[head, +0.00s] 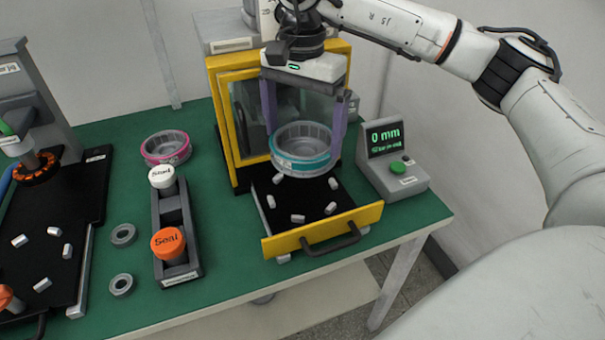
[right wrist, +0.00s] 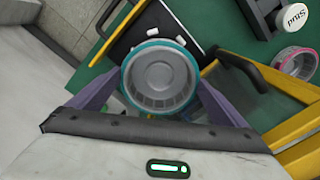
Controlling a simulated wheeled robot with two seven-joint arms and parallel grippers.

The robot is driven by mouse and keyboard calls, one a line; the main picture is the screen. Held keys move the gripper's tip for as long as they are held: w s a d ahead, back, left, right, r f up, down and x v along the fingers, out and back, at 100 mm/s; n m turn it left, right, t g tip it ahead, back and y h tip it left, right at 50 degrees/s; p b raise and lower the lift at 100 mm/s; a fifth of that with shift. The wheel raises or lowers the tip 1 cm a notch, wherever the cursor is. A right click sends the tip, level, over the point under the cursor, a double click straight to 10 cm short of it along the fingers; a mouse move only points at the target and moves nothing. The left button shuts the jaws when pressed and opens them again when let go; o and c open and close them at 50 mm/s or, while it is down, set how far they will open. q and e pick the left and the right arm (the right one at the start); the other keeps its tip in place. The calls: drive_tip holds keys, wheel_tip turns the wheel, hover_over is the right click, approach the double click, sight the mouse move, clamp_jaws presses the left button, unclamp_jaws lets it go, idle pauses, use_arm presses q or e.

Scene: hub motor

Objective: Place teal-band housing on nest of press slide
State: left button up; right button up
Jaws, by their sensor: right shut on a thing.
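The teal-band housing (head: 302,148) is a round grey ring with a teal band. My right gripper (head: 303,130) is shut on it, with a purple finger on each side, and holds it upright over the back of the press slide (head: 285,243). It also shows between the fingers in the right wrist view (right wrist: 160,76). The slide is a black tray with a yellow front and a black handle, pulled out of the yellow-framed press (head: 240,120). Several small white pieces lie on the slide. The nest is hidden under the housing; I cannot tell whether they touch. My left gripper is not in view.
A pink-band housing (head: 166,148) stands left of the press. A control box reading 0 mm (head: 395,175) stands right of the slide.

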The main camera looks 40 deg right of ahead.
wheel_tip(320, 180, down, 11)
drive_tip(key=shift+r, duration=0.2)
drive_tip(key=shift+f, duration=0.1)
drive_tip(key=o, duration=1.6)
drive_tip(key=shift+f, duration=0.1)
drive_tip(key=shift+o, duration=0.2)
wheel_tip(320, 180, up, 12)
drive_tip(key=shift+r, duration=0.2)
